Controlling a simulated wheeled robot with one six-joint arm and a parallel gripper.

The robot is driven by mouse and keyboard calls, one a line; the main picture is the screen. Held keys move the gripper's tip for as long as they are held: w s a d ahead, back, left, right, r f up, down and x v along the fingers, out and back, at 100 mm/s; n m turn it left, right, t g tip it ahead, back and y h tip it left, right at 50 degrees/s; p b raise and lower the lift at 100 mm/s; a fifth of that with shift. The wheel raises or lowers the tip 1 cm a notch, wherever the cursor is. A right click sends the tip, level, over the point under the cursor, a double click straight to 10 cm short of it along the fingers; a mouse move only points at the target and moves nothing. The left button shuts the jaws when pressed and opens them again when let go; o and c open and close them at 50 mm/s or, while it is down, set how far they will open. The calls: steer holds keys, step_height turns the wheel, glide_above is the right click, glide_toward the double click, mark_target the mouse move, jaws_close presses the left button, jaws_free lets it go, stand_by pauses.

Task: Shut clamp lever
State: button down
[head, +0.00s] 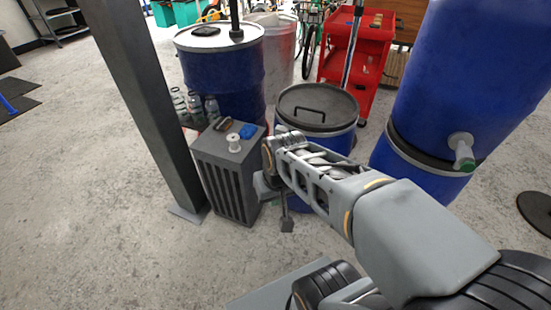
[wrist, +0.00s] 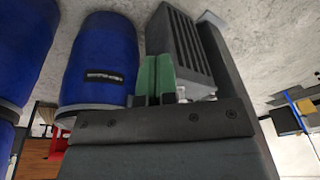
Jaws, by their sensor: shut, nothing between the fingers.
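I cannot make out the clamp lever in either view. A short blue drum (head: 325,139) with a grey lid (head: 318,105) and a bar handle stands behind my arm. A clamp band (head: 337,130) runs around its rim, partly hidden by my arm. A blue drum with a dark label also shows in the wrist view (wrist: 98,55). My gripper (wrist: 156,62) has green fingers, shut and empty. In the wrist view they appear between the drum and a grey ribbed box (wrist: 181,42). In the head view my wrist hangs in front of the drum's left side.
The grey ribbed box (head: 228,179) stands left of the drum, with small items on top. A dark post (head: 150,90) rises beside it. A taller blue drum (head: 235,70) is behind, stacked blue barrels (head: 460,80) are right, and a red cart (head: 357,45) is behind. The front-left floor is clear.

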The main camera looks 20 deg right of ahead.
steer(key=w+d+f+m+y+b, duration=0.2)
steer(key=w+f+m+y+b, duration=0.5)
steer(key=w+f+m+y, duration=0.8)
steer(key=w+d+f+m+t+h+b, duration=0.1)
steer(key=d+f+m+t+b, duration=0.1)
steer(key=d+f+m+t, duration=0.2)
steer(key=w+d+f+m+t+h+b, duration=0.1)
steer(key=d+f+m+t, duration=0.4)
steer(key=d+m+t, duration=0.6)
steer(key=w+d+m+h, duration=0.1)
steer(key=d+m, duration=0.1)
steer(key=shift+d+m+b, duration=0.3)
steer(key=shift+d+b, duration=0.05)
steer(key=shift+w, duration=0.1)
steer(key=d+r+b+x, duration=0.1)
steer(key=b+x, duration=0.4)
steer(key=x, duration=0.7)
steer(key=shift+w+r, duration=0.3)
steer(key=shift+r, duration=0.7)
